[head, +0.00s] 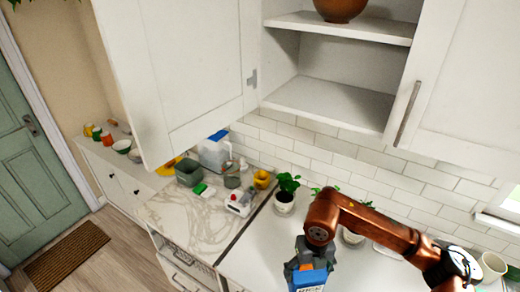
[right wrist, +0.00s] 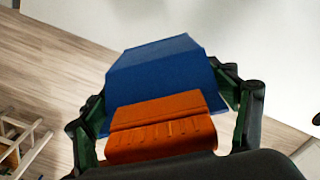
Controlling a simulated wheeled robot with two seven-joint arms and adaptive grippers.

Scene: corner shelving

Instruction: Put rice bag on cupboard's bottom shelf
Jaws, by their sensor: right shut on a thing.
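The rice bag is blue with a white label in the head view (head: 311,278), at the bottom edge, partly cut off. My right gripper (head: 306,266) is shut on it above the counter. In the right wrist view the blue bag (right wrist: 165,65) sits between the two fingers; I cannot tell what the ridged orange block (right wrist: 160,127) in front of it is. The wall cupboard is open, and its bottom shelf (head: 330,102) is bare. The bag is below and in front of this shelf, apart from it. My left gripper is not in view.
The cupboard's left door (head: 180,75) stands open; a closed door (head: 460,90) is at the right. A brown bowl (head: 340,8) is on the shelf above. Potted plants (head: 286,192) and a grey bin (head: 188,172) stand on the counter (head: 190,215).

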